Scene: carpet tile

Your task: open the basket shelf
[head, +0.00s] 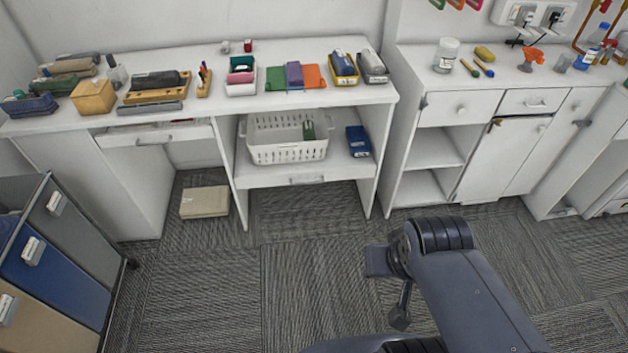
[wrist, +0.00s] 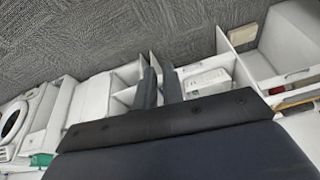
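The basket shelf (head: 272,179) is a white shelf under the desk, with a bar handle (head: 307,180) on its front edge. Its front looks about level with the desk's side panels, so it appears pushed in. A white slotted basket (head: 287,150) stands on it with a green item inside, and a dark blue box (head: 358,141) lies at its right. The basket also shows, upside down, in the wrist view (wrist: 204,83). My gripper (wrist: 158,68) is open and empty, its fingers apart from the furniture. I cannot make out its fingertips in the head view.
The white desk (head: 215,75) carries several trays and cases. A drawer (head: 160,135) is at left and a tan box (head: 204,202) lies below on the carpet. Bins (head: 60,265) stand at left, a cabinet (head: 515,150) at right. The carpet before the shelf is clear.

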